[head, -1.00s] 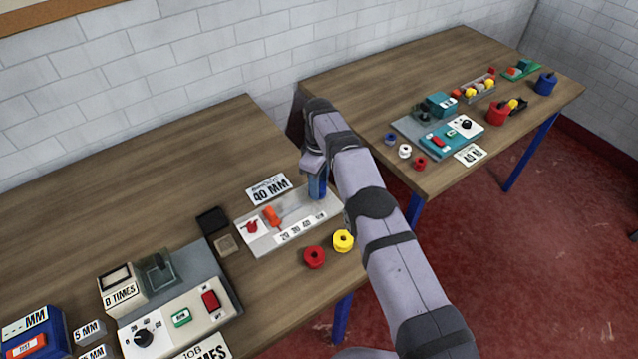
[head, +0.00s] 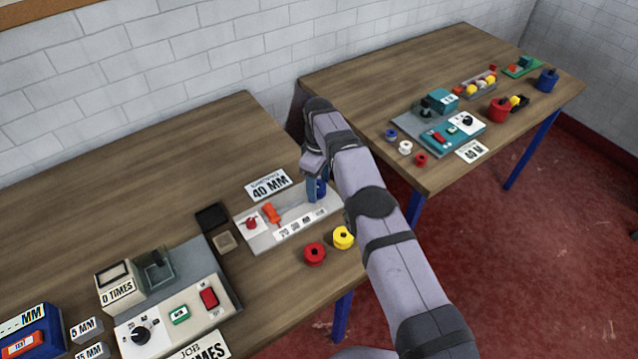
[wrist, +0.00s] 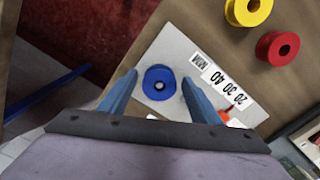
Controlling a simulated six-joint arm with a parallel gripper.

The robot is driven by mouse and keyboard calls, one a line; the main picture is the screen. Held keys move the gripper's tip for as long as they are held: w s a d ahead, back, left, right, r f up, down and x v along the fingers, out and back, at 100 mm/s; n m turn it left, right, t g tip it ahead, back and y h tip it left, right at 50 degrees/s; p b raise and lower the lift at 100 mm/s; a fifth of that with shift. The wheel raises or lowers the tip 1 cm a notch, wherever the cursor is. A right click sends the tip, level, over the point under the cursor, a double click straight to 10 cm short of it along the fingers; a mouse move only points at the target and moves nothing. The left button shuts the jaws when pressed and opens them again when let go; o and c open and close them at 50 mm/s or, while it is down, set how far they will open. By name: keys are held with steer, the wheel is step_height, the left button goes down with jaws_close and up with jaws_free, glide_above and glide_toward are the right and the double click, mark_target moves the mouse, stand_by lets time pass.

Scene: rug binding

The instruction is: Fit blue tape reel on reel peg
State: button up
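My gripper (wrist: 160,76) is open above the reel, one finger on each side, with gaps between fingers and reel. It also shows in the head view (head: 316,182), partly hidden by my own wrist.
The plate (head: 262,240) carries an orange handle (head: 271,214) and a number strip. A yellow reel (head: 343,238) and a red reel (head: 315,253) stand in front of it. A control box (head: 175,310) is at left; a second table (head: 440,70) stands at right.

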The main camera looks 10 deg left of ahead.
mark_target(319, 188)
steer(key=shift+r+b, duration=0.35)
steer(key=shift+r, duration=0.3)
steer(key=shift+r+p, duration=1.6)
steer(key=shift+r, duration=1.45)
steer(key=shift+w+d+r, duration=0.1)
steer(key=shift+d+r, duration=0.1)
steer(key=shift+d, duration=0.05)
steer(key=s+d+r+m, duration=0.4)
steer(key=d, duration=0.4)
steer(key=s+d+r+m, duration=0.4)
steer(key=d, duration=0.4)
steer(key=s+d+f+m, duration=0.2)
steer(key=s+d, duration=0.3)
steer(key=s, duration=0.7)
steer(key=s+d+f+m, duration=0.2)
steer(key=s+d+m, duration=0.2)
steer(key=s, duration=0.8)
steer(key=shift+d+m+b, duration=0.35)
steer(key=shift+d+m, duration=0.05)
steer(key=shift+d, duration=0.4)
